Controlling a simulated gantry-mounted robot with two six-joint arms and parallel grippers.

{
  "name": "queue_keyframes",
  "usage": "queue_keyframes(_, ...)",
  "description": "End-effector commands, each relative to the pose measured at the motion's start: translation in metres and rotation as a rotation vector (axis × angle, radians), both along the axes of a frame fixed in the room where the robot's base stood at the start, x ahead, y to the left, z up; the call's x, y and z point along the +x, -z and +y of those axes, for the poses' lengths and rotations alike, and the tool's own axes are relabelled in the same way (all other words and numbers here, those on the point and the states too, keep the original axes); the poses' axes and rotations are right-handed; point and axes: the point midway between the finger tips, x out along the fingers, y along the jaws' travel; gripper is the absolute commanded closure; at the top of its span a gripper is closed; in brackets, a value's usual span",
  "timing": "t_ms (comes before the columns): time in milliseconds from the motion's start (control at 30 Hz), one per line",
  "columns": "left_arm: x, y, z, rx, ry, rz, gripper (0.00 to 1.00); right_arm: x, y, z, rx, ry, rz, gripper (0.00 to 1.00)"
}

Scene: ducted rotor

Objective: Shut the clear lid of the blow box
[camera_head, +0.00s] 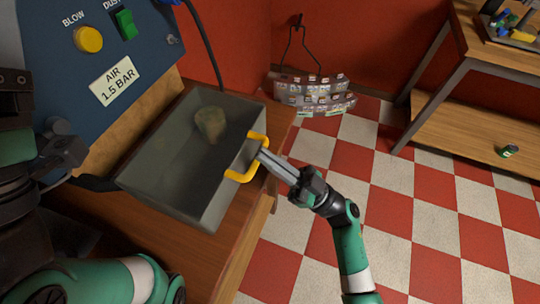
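The blow box (216,206) is a grey see-through box on the wooden bench, below the blue panel. A blurred green-brown lump (211,123) shows inside it. The clear lid is hard to tell from the walls, and its exact angle is unclear. A yellow handle (248,174) stands at the box's right side. My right gripper (264,157) is at the handle's middle bar, its two fingers close together. I cannot tell whether they grip the bar or only touch it. My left gripper (72,152) is dark and partly in view at the left; its fingers are unclear.
The blue panel (60,70) has a yellow BLOW button (88,39), a green switch (125,24) and an air label (115,81). A rack of small items (314,94) stands by the red wall. A wooden shelf table (470,110) is at the right. The checkered floor between is clear.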

Motion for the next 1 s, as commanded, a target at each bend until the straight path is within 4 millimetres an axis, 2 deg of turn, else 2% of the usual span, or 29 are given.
queue_keyframes(33,0.000,0.000,0.000,0.000,0.000,0.000,0.00,0.001,0.011,0.002,-0.019,0.005,0.024,1.00)
queue_keyframes(133,0.000,-0.010,0.000,0.000,0.000,0.000,0.00,0.001,0.001,0.001,-0.017,0.005,0.022,1.00)
queue_keyframes(333,0.000,-0.052,0.000,0.000,0.000,0.000,0.00,0.000,-0.049,-0.005,-0.005,0.002,0.006,1.00)
queue_keyframes(400,-0.001,-0.034,0.000,0.000,0.000,-0.002,0.00,-0.004,-0.017,-0.018,-0.005,0.006,0.012,1.00)
queue_keyframes(600,0.000,-0.021,0.000,0.000,0.000,0.001,0.00,-0.016,0.019,-0.049,-0.001,0.003,0.005,1.00)
queue_keyframes(800,0.000,-0.017,0.000,0.000,0.000,0.000,0.00,-0.023,0.036,-0.065,-0.001,0.002,0.002,1.00)
queue_keyframes(1000,0.000,-0.017,0.000,0.000,0.000,0.000,0.00,-0.024,0.036,-0.066,-0.001,0.000,-0.001,1.00)
